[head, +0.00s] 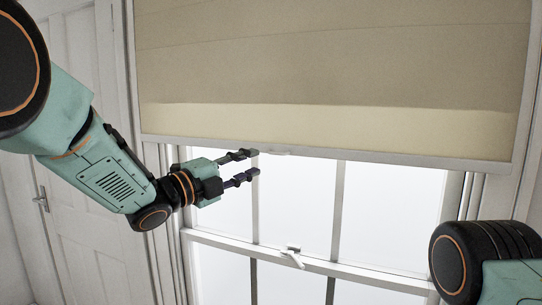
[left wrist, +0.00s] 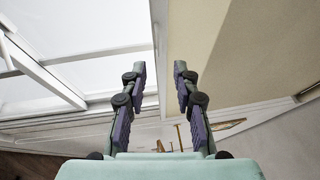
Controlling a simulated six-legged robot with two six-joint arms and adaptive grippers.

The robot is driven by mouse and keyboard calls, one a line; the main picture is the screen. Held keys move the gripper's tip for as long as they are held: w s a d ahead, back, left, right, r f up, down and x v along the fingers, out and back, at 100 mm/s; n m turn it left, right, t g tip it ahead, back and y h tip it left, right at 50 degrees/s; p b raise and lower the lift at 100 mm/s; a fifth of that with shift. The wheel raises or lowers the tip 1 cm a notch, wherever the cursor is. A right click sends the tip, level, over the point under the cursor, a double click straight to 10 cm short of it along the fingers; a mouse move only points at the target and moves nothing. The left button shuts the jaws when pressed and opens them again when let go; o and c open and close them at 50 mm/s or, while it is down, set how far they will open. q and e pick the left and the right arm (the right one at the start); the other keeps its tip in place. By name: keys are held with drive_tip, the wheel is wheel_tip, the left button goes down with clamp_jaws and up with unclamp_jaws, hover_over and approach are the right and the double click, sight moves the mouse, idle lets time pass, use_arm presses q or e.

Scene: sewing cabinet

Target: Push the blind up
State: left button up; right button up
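The beige blind (head: 330,60) hangs over the upper part of the window and ends in a pale bottom bar (head: 400,158). A small pale tab (head: 277,151) sits on the bar. My left gripper (head: 254,163) is open at the bar's lower edge, just left of the tab. In the left wrist view the bar (left wrist: 158,35) runs in line with the gap between the open fingers (left wrist: 160,70), with the blind (left wrist: 225,55) to the right. I cannot tell whether a finger touches the bar. My right gripper is out of view; part of my right arm shows at the lower right.
Below the blind is the window with white bars (head: 337,210) and a latch (head: 292,256) on the middle rail. A white panelled door (head: 90,235) with a handle (head: 41,199) is at the left. The space before the glass is free.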

sight(276, 154)
use_arm(q)
drive_tip(key=p+x, duration=0.2)
drive_tip(key=x, duration=0.5)
drive_tip(key=shift+a+f, duration=0.1)
drive_tip(key=shift+w+d, duration=0.15)
drive_tip(key=shift+d, duration=0.2)
drive_tip(key=shift+w, duration=0.15)
drive_tip(key=shift+c, duration=1.2)
clamp_jaws()
